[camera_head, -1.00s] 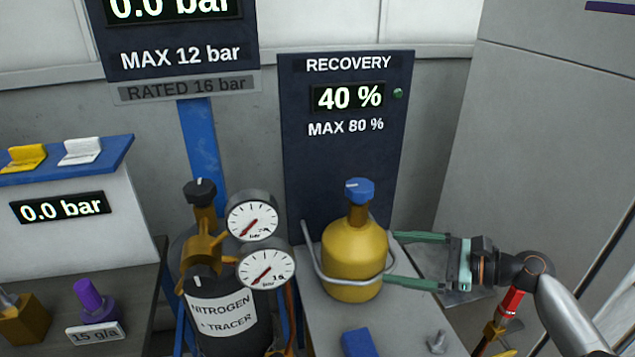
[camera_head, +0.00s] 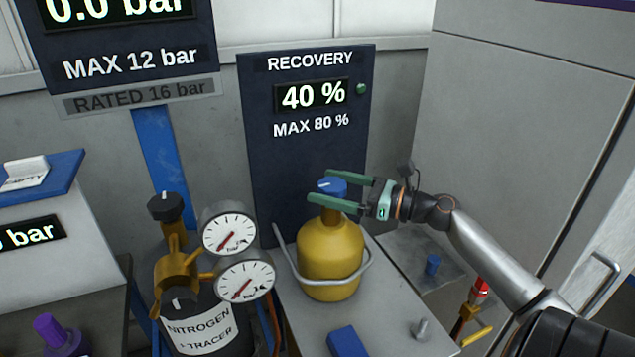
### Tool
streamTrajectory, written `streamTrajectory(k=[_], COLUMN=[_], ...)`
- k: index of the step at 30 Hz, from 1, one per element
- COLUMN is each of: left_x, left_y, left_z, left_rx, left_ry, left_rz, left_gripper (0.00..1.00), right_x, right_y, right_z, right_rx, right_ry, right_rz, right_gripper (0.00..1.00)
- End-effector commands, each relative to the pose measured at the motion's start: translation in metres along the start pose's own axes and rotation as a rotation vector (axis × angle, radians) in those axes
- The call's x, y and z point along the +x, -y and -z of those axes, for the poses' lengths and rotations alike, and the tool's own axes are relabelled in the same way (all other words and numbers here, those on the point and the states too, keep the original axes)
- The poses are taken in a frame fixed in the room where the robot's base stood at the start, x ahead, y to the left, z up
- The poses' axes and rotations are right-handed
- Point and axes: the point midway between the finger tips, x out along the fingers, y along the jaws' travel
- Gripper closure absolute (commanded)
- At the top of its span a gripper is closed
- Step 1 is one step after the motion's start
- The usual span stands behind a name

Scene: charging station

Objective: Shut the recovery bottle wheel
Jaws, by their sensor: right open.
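The yellow recovery bottle (camera_head: 330,262) stands upright on a grey bench top, with a grey hoop around its front. Its blue wheel (camera_head: 331,187) is on top and bears a white mark. My right gripper (camera_head: 318,188) comes in from the right at the height of the wheel. Its two green fingers are apart, one behind and one in front of the wheel. I cannot tell whether either finger touches the wheel. My left gripper is not in view.
The recovery panel (camera_head: 307,140) behind reads 40 %, MAX 80 %, with a green lamp. The nitrogen bottle (camera_head: 200,325) with two gauges stands to the left. A blue block (camera_head: 347,342) lies in front on the bench. A grey cabinet (camera_head: 500,130) stands at the right.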

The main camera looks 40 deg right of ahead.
Motion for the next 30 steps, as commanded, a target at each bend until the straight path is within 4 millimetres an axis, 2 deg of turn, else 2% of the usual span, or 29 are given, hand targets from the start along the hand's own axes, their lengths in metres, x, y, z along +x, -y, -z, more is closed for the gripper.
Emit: streamTrajectory(k=[3,7,19,30], left_x=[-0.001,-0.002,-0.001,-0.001], left_y=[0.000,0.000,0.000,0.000], left_z=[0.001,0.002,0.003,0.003], left_rx=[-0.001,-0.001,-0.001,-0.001], left_ry=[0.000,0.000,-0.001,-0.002], left_rz=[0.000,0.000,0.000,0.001], left_gripper=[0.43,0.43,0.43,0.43], right_x=[0.015,0.024,0.029,0.029], right_y=[0.001,0.000,0.000,0.000], right_z=[-0.001,-0.001,0.001,0.001], right_rx=[-0.002,-0.002,-0.001,-0.001], right_ry=[0.001,0.000,-0.002,-0.001], right_rz=[0.001,0.000,0.000,0.000], right_gripper=[0.00,0.00,0.00,0.42])
